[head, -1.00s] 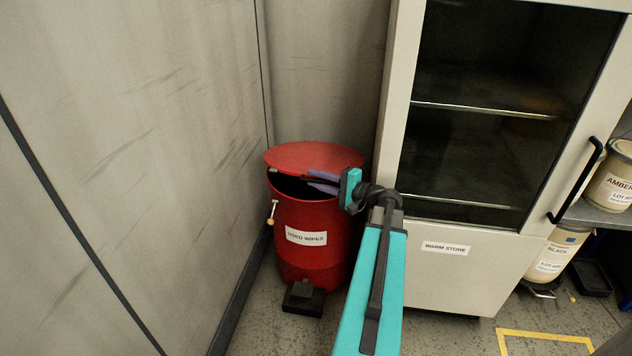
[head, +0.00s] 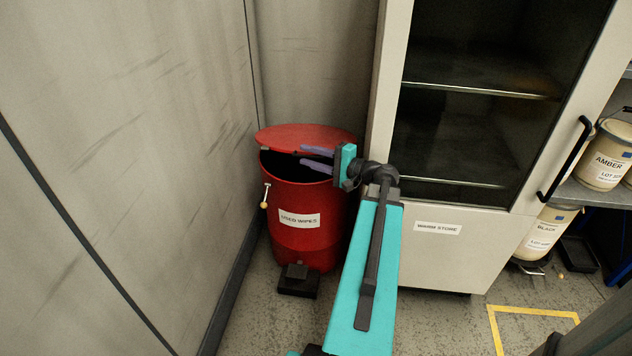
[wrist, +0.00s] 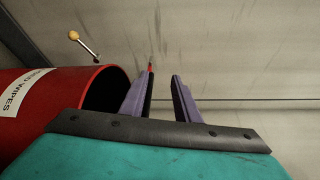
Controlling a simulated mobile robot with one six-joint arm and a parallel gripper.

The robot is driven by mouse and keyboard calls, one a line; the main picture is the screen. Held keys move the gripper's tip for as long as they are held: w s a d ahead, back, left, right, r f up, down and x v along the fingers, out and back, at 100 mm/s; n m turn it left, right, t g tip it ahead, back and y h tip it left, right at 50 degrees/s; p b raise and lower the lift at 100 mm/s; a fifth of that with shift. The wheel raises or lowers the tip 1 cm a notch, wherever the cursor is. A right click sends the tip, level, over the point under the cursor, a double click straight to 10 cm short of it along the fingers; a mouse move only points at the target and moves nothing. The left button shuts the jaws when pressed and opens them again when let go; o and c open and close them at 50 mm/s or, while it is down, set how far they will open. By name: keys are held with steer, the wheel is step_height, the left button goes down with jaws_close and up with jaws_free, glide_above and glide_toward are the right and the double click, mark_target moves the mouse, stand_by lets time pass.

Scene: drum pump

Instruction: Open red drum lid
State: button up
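The red drum (head: 300,235) stands in the corner with a "USED WIPES" label. Its red lid (head: 300,134) is tilted up, leaving a dark gap at the front. My gripper (head: 301,157) is at the drum's right front, its purple fingers apart. The upper finger overlaps the lid's front edge in the picture; the lower one is over the dark opening. In the wrist view the fingers (wrist: 162,74) are apart, with a thin red sliver, likely the lid seen edge-on, beside the left fingertip. Whether they touch it is unclear. The drum mouth is at left in that view (wrist: 104,92).
A small yellow-tipped lever (head: 265,196) sticks out at the drum's left. A black pedal (head: 298,281) is at its foot. The wall (head: 130,160) is close on the left and the "WARM STORE" cabinet (head: 437,229) close on the right. Floor in front is open.

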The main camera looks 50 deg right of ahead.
steer(key=s+a+p, duration=0.4)
steer(key=shift+s+r+p, duration=0.35)
steer(key=shift+r+p, duration=0.05)
steer(key=shift+r, duration=0.05)
steer(key=p, duration=0.3)
steer(key=shift+s+a, duration=0.2)
steer(key=shift+s, duration=0.05)
steer(key=s+a+p, duration=0.1)
steer(key=p, duration=0.5)
steer(key=shift+s+a+r, duration=0.1)
steer(key=shift+s+a+r+p, duration=0.15)
steer(key=shift+s+a+p, duration=1.75)
steer(key=shift+p, duration=1.75)
steer(key=shift+s+d, duration=0.1)
